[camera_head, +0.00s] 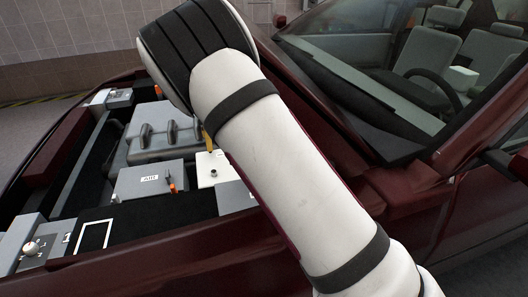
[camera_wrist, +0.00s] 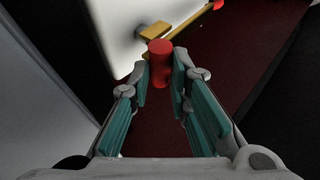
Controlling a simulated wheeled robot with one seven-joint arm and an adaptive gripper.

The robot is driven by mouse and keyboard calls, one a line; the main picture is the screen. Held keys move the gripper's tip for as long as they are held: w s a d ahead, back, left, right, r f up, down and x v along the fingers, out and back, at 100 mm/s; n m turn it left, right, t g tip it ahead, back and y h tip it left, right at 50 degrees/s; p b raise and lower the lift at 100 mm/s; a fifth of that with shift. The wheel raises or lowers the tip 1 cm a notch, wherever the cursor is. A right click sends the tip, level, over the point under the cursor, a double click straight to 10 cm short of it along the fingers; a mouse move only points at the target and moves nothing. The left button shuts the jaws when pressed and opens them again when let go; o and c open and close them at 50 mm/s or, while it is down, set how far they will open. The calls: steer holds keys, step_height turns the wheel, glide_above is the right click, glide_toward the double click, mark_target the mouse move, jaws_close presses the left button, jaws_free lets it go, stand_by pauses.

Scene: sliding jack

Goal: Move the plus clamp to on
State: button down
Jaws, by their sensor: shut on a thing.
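In the wrist view, my gripper (camera_wrist: 161,78) has its two teal-padded fingers on either side of a red cylinder (camera_wrist: 160,48), which looks like the plus clamp. The fingers are shut on it. The cylinder's lower part lies between the pads. A small brass-coloured plate (camera_wrist: 155,30) is just beyond the red cylinder, beside a white surface. Whether the clamp touches the plate I cannot tell. In the head view my arm hides the gripper and the clamp.
The car's engine bay lies open in the head view, with a grey box marked ABB (camera_head: 148,180) and a grey engine cover (camera_head: 160,133). A yellow strip (camera_head: 208,141) shows beside my arm. The windshield (camera_head: 340,80) is behind my arm. A thin brass-coloured rod (camera_wrist: 193,20) runs to another red piece (camera_wrist: 218,4).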

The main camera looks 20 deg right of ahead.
steer(key=shift+s+f+b, duration=0.25)
steer(key=shift+f+b, duration=0.1)
steer(key=shift+f, duration=0.55)
steer(key=c, duration=1.5)
jaws_free()
step_height(320, 180, up, 10)
steer(key=shift+r, duration=0.1)
steer(key=shift+s, duration=0.1)
